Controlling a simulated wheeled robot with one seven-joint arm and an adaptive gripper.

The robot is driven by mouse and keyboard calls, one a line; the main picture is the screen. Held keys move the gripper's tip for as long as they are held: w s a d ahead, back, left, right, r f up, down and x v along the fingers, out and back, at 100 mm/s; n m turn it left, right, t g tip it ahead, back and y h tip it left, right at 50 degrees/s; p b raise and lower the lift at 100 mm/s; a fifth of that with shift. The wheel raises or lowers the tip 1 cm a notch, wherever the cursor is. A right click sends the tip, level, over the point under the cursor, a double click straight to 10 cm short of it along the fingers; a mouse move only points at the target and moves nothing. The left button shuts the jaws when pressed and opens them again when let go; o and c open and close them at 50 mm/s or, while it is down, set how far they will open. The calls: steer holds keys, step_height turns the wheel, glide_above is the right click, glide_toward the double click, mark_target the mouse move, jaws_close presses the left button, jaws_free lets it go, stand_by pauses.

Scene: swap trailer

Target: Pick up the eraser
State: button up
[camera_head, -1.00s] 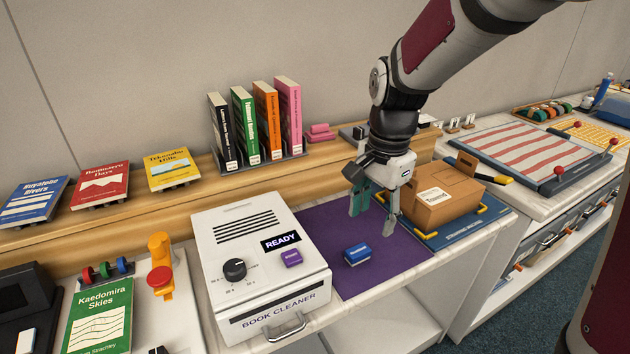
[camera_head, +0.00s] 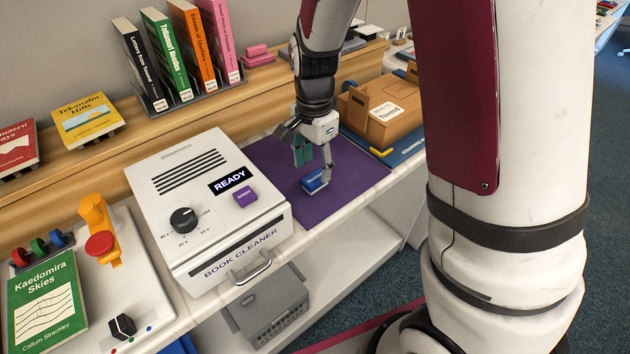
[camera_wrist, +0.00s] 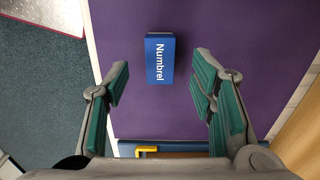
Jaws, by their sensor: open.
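The eraser (camera_head: 314,184) is a small blue block with a pale base. It lies on the purple mat (camera_head: 350,197), right of the book cleaner. In the wrist view the eraser (camera_wrist: 160,60) shows the word "Numbrel" and sits ahead of the fingertips, between their lines. My gripper (camera_head: 313,165) is open and empty, with green-padded fingers. It is low over the mat, close to the eraser, and one finger partly covers it in the head view. In the wrist view my gripper (camera_wrist: 165,82) has its fingers spread on both sides, apart from the eraser.
The white book cleaner (camera_head: 206,209) reads "READY" and stands left of the mat. A cardboard box (camera_head: 373,115) on a blue mat stands to the right. Upright books (camera_head: 178,55) and pink blocks (camera_head: 257,56) are on the shelf behind. The mat around the eraser is clear.

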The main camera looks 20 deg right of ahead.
mark_target(315, 178)
step_height(315, 178, down, 5)
steer(key=shift+d+r+b, duration=0.15)
steer(key=shift+b, duration=0.15)
steer(key=c, duration=1.1)
steer(key=shift+c, duration=0.2)
